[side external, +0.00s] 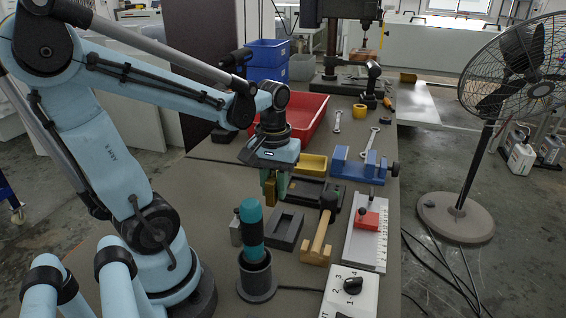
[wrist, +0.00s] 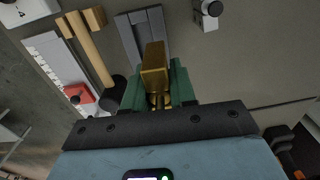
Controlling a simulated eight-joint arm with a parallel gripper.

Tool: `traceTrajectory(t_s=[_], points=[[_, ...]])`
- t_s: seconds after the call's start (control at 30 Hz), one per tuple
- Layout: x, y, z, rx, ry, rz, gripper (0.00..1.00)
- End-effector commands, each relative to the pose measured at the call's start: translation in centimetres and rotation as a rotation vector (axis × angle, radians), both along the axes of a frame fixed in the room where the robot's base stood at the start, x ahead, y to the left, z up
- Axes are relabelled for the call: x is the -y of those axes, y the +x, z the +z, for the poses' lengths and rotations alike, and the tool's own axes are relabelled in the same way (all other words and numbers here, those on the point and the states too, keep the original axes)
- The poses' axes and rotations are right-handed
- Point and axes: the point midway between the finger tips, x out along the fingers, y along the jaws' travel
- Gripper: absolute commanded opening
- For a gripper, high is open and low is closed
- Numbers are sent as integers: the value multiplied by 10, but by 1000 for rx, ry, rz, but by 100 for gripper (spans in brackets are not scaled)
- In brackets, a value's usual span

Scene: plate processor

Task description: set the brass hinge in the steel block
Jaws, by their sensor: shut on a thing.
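The brass hinge (side external: 269,191) is held in my gripper (side external: 275,194) and hangs above the bench. In the wrist view the hinge (wrist: 154,66) stands out between the green fingers of my gripper (wrist: 158,84), which is shut on it. The steel block (side external: 297,229) is a dark grey block with a recess, lying flat on the bench. In the side view it is below and slightly right of the hinge. In the wrist view the steel block (wrist: 161,22) is behind the hinge, which hides part of it.
A mallet (side external: 319,239) lies right of the block. A teal-handled tool (side external: 250,230) stands in a black holder (side external: 257,279) in front. A small metal piece (side external: 236,229) stands left. A blue vise (side external: 360,169), yellow bin (side external: 313,164) and red tray (side external: 303,119) are farther back.

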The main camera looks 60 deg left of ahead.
Motion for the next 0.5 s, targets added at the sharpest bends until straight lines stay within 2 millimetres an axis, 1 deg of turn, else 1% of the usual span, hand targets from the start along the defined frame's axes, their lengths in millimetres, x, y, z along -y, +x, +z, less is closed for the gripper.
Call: traceTrajectory(t_s=[0.03, 0.2, 0.3, 0.5], points=[[8, 0, 4, 0, 0, -5, 0], [22, 3, 13, 0, 0, -2, 0], [23, 6, 14, 1, 1, 2, 0], [20, 12, 9, 1, 3, 8, 0]])
